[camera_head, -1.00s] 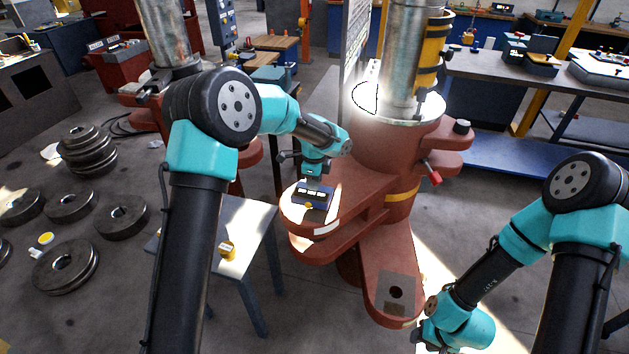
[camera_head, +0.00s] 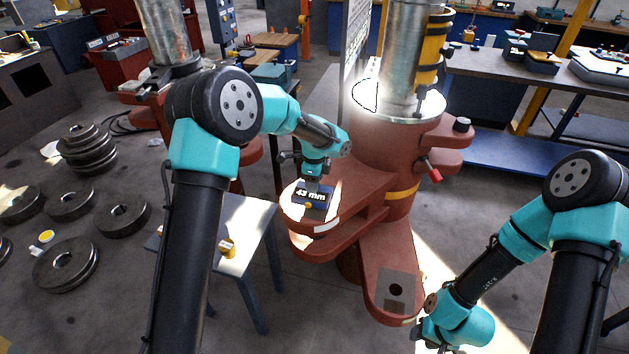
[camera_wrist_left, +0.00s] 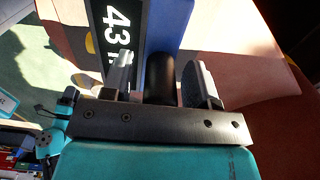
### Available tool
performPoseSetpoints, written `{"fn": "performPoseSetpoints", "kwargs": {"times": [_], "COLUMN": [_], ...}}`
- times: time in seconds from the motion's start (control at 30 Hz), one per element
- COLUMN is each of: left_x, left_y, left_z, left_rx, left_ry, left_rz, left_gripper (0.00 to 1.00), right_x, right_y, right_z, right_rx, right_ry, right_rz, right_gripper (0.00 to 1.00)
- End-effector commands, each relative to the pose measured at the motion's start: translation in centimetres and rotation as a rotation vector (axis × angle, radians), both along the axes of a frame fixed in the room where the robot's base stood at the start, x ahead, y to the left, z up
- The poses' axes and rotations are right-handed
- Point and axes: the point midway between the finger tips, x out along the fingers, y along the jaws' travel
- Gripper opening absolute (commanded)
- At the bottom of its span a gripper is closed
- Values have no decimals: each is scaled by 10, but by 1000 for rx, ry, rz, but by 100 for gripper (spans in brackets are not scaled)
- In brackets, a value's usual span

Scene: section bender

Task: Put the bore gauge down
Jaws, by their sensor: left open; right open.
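The bore gauge (camera_head: 313,199) is a blue block with a dark display reading "43 mm". It appears on the upper red arm plate (camera_head: 345,205) of the machine. My left gripper (camera_head: 314,182) is just above it. In the left wrist view the gauge's display (camera_wrist_left: 119,28) and blue body (camera_wrist_left: 155,25) are close beyond the fingers. My left gripper (camera_wrist_left: 165,80) is open, with its fingers on either side of the gauge's black handle (camera_wrist_left: 159,77) and gaps visible. My right gripper (camera_head: 428,340) is open at the bottom edge, low beside the machine, and is partly hidden.
A lower red plate (camera_head: 397,265) with a dark hole extends towards me. A small grey table (camera_head: 240,225) with a yellow-ended part (camera_head: 227,247) stands to the left. A tall metal column (camera_head: 402,60) rises behind. Several dark rings (camera_head: 68,264) lie on the floor.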

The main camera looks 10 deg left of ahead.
Motion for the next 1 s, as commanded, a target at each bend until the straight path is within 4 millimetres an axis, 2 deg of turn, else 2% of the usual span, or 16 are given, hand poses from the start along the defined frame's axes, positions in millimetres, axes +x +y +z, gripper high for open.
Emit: {"fn": "performPoseSetpoints", "kwargs": {"times": [0.17,0.33,0.8,1.0], "left_x": [0,0,0,0], "left_y": [0,0,0,0], "left_z": [3,18,103,126], "left_rx": [0,0,-1,0], "left_ry": [-1,-1,-3,-1], "left_rz": [0,1,0,0], "left_gripper": [54,54,54,54], "right_x": [0,0,0,0], "right_y": [0,0,0,0], "right_z": [0,0,0,0], "right_rx": [0,0,0,0], "right_ry": [0,0,0,0], "right_rz": [0,0,0,0], "right_gripper": [43,43,43,43]}}
